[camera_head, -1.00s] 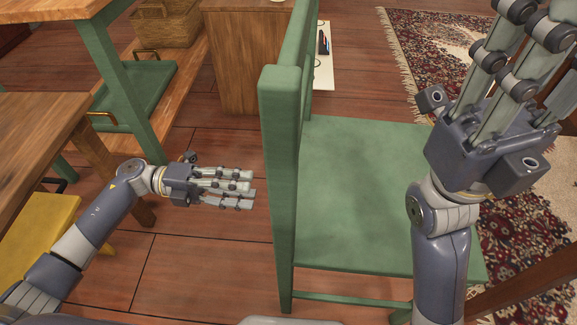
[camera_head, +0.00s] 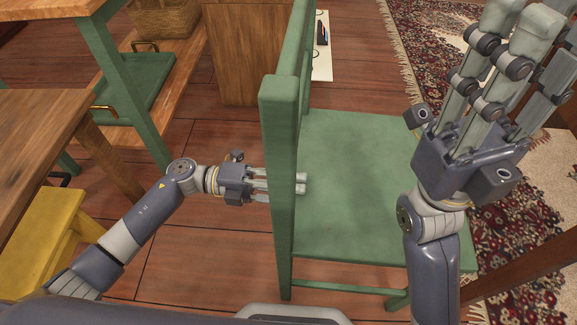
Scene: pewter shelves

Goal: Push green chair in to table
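The green chair (camera_head: 350,200) stands in the middle, its tall back on the left and its empty seat to the right. My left gripper (camera_head: 300,183) is open, fingers straight, level with the chair back. Its fingers pass behind the near back post, and the tips show on the seat side; I cannot tell if they touch the chair. My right gripper (camera_head: 505,60) is open and empty, fingers pointing up, above the chair's right side. A brown wooden table (camera_head: 35,135) is at the left. A dark wooden edge (camera_head: 535,285) shows at the lower right; I cannot tell what it belongs to.
A yellow stool (camera_head: 40,235) stands by the left table. A green-legged wooden unit (camera_head: 130,95) with a basket (camera_head: 165,18) is at the upper left. A wooden cabinet (camera_head: 250,60) stands behind the chair. A patterned rug (camera_head: 425,40) lies right. Floor left of the chair is clear.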

